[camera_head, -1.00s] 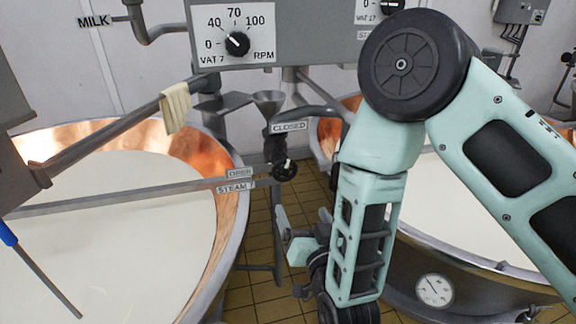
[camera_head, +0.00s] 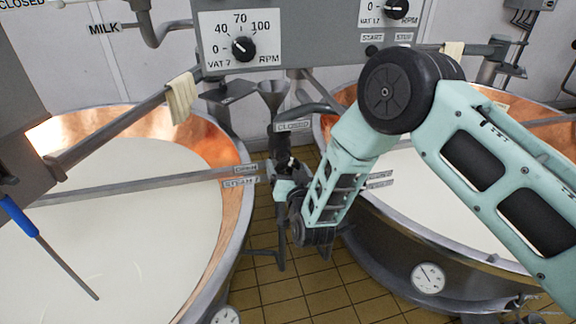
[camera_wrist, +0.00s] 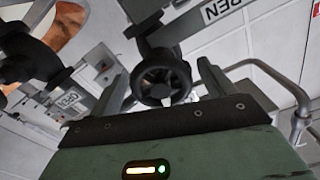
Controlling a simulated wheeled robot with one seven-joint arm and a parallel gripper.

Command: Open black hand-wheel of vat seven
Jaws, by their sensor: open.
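The black hand-wheel (camera_head: 285,163) of vat seven sits on a dark valve body between the two vats, beside the OPEN and STEAM 7 labels and below the CLOSED label. My gripper (camera_head: 284,183) is just below and in front of it and partly hides it. In the wrist view a spoked black hand-wheel (camera_wrist: 161,76) shows beyond and between the two fingers of my open gripper (camera_wrist: 163,74). I see no clear contact between fingers and wheel. Vat seven (camera_head: 243,222) is the copper vat on the left, full of white liquid.
A second copper vat (camera_head: 400,262) stands on the right, under my arm. A control box (camera_head: 300,42) with a VAT 7 dial hangs above. A funnel (camera_head: 272,88) and a cloth (camera_head: 181,97) on a pipe are near. In the wrist view another dark wheel (camera_wrist: 28,57) shows at left.

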